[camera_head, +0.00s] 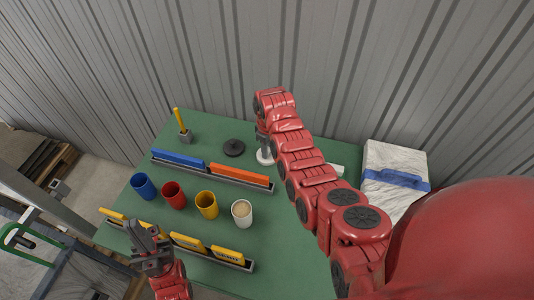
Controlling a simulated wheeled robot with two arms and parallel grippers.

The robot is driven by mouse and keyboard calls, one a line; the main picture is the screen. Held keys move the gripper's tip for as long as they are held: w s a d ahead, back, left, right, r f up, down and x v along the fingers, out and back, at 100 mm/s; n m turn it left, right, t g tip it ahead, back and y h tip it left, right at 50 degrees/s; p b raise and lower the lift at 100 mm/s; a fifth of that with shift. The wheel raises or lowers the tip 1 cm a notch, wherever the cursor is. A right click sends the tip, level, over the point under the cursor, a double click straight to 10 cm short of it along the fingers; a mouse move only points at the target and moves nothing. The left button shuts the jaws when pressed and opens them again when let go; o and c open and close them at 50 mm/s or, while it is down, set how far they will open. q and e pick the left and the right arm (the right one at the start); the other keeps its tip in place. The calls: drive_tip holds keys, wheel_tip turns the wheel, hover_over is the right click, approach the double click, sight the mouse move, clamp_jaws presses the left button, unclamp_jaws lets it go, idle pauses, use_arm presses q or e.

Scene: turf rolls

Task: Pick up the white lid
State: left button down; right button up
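The white lid (265,159) is a small round disc near the back of the green table, just right of a black lid (234,149). My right gripper (263,146) points down directly over the white lid and covers part of it. I cannot tell whether its fingers are apart or closed on the lid, or whether they touch it. My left gripper (145,236) is over the front left of the table, far from the lid. Its finger opening is too small to judge.
The green table (290,245) holds a blue cup (144,186), a red cup (174,195), a yellow cup (207,204) and a white cup (242,213). A rack with a blue bar (178,159) and an orange bar (239,175) lies before the lids. A wrapped white block (395,161) stands right.

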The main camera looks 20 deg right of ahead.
clamp_jaws()
drive_tip(key=shift+w+r, duration=0.1)
drive_tip(key=shift+r, duration=0.05)
